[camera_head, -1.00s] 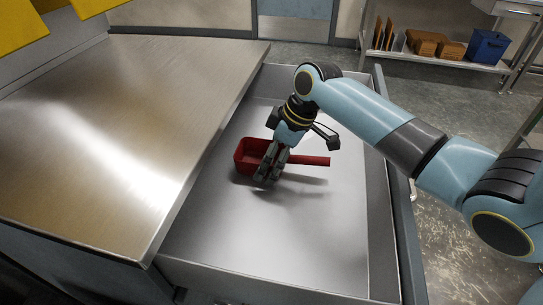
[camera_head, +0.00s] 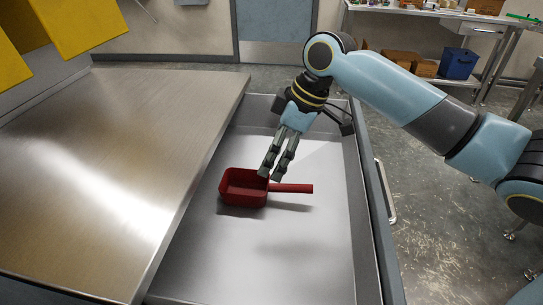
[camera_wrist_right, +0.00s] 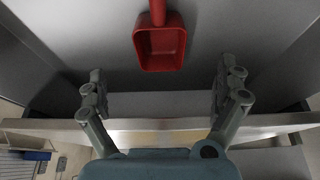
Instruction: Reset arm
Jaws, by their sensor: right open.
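My right gripper (camera_head: 270,175) is over the open drawer in the head view, fingers pointing down. In the right wrist view, my right gripper (camera_wrist_right: 157,92) has its two fingers wide apart with nothing between them. A red scoop (camera_head: 243,187) with a straight handle lies in the drawer, close to the fingertips in the head view. It also shows in the right wrist view (camera_wrist_right: 161,46), beyond the fingertips and apart from them. My left gripper is not in view.
The open metal drawer (camera_head: 300,255) has a bare floor around the scoop. A steel countertop (camera_head: 110,150) lies left of it. Yellow boxes (camera_head: 80,25) hang at the upper left. A shelf at the back right holds a blue bin (camera_head: 458,64) and brown boxes (camera_head: 400,58).

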